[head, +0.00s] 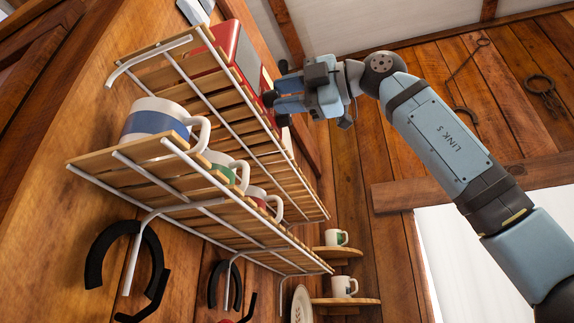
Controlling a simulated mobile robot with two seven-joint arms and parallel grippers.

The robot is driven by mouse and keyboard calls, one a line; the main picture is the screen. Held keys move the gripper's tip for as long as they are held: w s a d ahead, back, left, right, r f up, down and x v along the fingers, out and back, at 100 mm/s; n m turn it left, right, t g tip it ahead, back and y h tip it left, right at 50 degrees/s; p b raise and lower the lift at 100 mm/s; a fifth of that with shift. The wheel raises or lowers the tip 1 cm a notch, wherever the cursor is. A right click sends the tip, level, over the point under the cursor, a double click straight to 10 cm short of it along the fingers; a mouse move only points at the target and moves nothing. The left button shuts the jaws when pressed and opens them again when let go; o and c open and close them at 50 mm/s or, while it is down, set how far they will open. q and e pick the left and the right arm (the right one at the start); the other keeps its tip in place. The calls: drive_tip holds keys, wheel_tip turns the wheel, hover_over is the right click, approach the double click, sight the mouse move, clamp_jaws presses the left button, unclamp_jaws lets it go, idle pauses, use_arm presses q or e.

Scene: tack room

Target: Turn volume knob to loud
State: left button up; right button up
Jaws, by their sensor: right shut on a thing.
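A red radio (226,40) with a grey front panel (246,62) stands on the upper slatted shelf, near the top of the head view. My right gripper (276,95) reaches in from the right to the radio's front. Its blue fingers are shut at the radio's near end, on what appears to be the volume knob. The fingers and gripper body hide the knob, so its setting cannot be seen. My left gripper is not in view.
A slatted wooden shelf with white wire brackets (132,165) holds a large blue-and-white mug (155,120) and smaller mugs (225,168). Black hooks (98,255) hang below. Small round shelves (345,302) hold more mugs.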

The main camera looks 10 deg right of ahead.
drive_tip(key=shift+m, duration=0.3)
drive_tip(key=o, duration=0.9)
drive_tip(key=b+v, duration=0.1)
drive_tip(key=v, duration=1.2)
drive_tip(key=shift+s+d, duration=0.25)
drive_tip(key=shift+d, duration=0.05)
